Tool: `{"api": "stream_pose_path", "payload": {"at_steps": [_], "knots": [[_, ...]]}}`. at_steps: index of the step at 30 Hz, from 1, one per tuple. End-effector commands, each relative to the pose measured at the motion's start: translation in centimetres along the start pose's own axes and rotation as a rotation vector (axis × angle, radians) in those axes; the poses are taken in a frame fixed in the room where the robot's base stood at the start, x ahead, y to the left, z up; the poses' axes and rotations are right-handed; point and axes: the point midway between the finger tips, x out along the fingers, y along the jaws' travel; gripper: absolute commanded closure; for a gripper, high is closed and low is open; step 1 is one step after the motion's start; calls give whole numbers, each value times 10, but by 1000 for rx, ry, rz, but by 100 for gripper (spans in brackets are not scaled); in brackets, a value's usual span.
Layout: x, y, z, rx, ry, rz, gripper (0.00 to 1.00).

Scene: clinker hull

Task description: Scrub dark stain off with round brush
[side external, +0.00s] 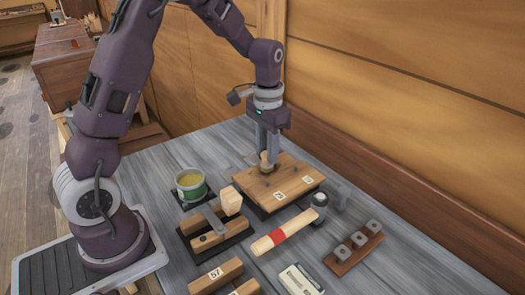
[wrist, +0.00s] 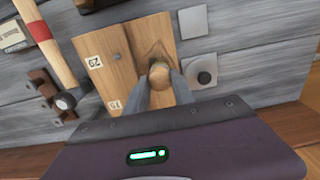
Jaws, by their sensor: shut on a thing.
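My gripper (side external: 267,152) is shut on the round brush (side external: 267,163), over the far left part of a wooden board (side external: 300,180). In the wrist view, my gripper (wrist: 160,85) holds the brush's round wooden knob (wrist: 159,72) between its fingers. The board (wrist: 115,65) has two white number labels. The dark stain (wrist: 155,49) shows as a dark patch on the wood beside the knob, partly hidden by the brush. The brush appears upright and low at the board; its bristles are hidden, so I cannot tell contact for sure.
A green tin (side external: 190,184) with yellow contents stands left of the board. A hammer with a red-banded handle (side external: 276,236) lies in front. A wooden block (side external: 230,201), a rack with grey cubes (side external: 355,247) and numbered wood pieces (side external: 217,275) are nearby. A grey pad (wrist: 203,72) lies beside the board.

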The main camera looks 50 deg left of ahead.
Motion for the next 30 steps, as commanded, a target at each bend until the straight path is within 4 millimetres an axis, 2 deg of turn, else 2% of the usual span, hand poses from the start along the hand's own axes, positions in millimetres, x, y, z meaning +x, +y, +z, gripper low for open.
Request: {"api": "stream_pose_path", "payload": {"at_steps": [30], "knots": [[1,0,-51,1,0,-1,100]]}}
